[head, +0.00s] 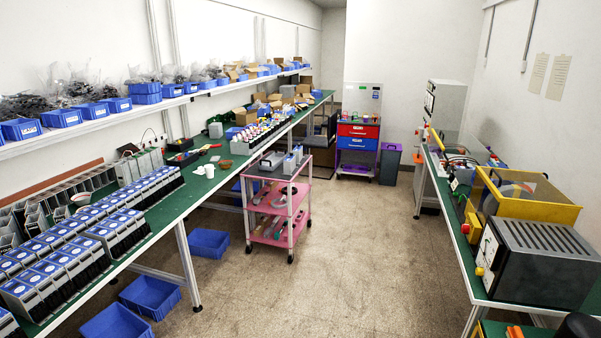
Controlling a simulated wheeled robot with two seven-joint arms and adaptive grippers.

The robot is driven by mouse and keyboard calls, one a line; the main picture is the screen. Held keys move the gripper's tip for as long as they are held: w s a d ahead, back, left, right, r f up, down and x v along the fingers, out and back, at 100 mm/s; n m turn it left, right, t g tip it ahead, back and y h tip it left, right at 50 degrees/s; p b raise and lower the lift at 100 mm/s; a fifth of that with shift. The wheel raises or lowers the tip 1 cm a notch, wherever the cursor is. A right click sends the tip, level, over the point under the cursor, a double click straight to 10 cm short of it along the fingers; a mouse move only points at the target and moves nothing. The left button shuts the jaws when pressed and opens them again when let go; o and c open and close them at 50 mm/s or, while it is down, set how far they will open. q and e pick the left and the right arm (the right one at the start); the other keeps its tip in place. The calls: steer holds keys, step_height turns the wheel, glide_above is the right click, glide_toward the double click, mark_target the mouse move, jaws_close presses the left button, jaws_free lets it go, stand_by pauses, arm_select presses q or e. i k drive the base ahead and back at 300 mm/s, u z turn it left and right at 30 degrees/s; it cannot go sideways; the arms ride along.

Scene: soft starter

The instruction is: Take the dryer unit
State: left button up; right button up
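I cannot tell for sure which thing is the dryer unit. A dark grey box-shaped machine with a slotted top (540,262) stands on the green bench (462,245) at the right, near the front. It has a white dial panel on its left end. A yellow-framed machine with a clear cover (520,200) stands just behind it. A tall grey machine (445,103) stands at the far end of that bench. Neither of my grippers shows in the head view.
A long green bench (190,203) on the left holds rows of blue-topped grey units (62,265). A pink cart (280,200) stands at its edge, and blue bins (150,296) lie on the floor. A red and blue cabinet (357,145) stands at the back. The middle floor is clear.

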mark_target(298, 152)
steer(key=u, duration=0.15)
steer(key=i, duration=5.25)
steer(key=z, duration=0.15)
